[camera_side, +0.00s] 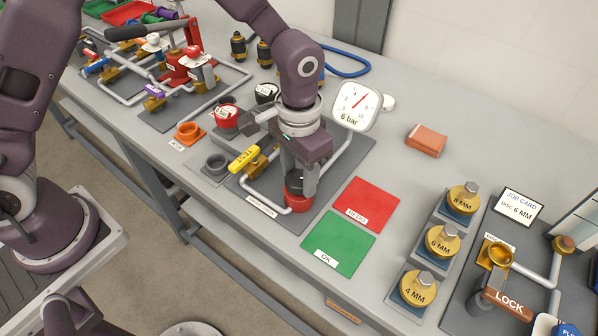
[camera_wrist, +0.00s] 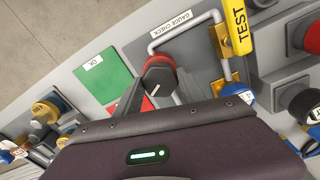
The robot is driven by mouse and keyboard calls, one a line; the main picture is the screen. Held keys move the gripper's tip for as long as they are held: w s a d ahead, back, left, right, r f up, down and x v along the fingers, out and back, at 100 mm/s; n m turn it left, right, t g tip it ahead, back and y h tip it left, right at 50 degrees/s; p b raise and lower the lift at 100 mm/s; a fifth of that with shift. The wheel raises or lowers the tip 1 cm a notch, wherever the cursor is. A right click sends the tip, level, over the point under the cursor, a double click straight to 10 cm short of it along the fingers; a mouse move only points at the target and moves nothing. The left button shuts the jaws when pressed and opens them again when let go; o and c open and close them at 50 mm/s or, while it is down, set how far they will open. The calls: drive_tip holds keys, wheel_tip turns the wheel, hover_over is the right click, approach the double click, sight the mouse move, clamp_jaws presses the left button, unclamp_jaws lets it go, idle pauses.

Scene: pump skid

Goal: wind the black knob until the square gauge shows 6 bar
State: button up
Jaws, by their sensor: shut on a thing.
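The black knob (camera_wrist: 158,78) sits on a red base (camera_side: 299,203) at the front of a grey plate, with a white pointer line on its top in the wrist view. My gripper (camera_side: 299,180) points down and is shut on the knob, its fingers hiding part of it. The square white gauge (camera_side: 355,104) stands behind and to the right of my gripper in the side view. Its red needle points to the upper right, and "6 bar" is written on the lower face. The scale marks are too small to read.
A yellow TEST handle (camera_side: 244,158) lies on the pipe left of my gripper. A green OK pad (camera_side: 338,243) and a red pad (camera_side: 366,205) lie flat to the right. An orange block (camera_side: 426,140) lies behind them, with clear table around it.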

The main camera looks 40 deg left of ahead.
sight(298, 177)
drive_tip(key=o, duration=1.4)
drive_tip(key=shift+c, duration=0.2)
drive_tip(key=shift+r, duration=0.1)
wheel_tip(298, 177, up, 6)
drive_tip(key=shift+a+r, duration=0.15)
drive_tip(key=shift+r, duration=0.6)
drive_tip(key=s+a+r+n+t, duration=0.2)
drive_tip(key=s+a+r+t, duration=0.2)
drive_tip(key=s+a+r, duration=1)
drive_tip(key=s+a+n+t, duration=0.1)
drive_tip(key=s, duration=0.5)
drive_tip(key=shift+a+t, duration=0.15)
drive_tip(key=shift+t, duration=0.15)
drive_tip(key=shift+w, duration=0.1)
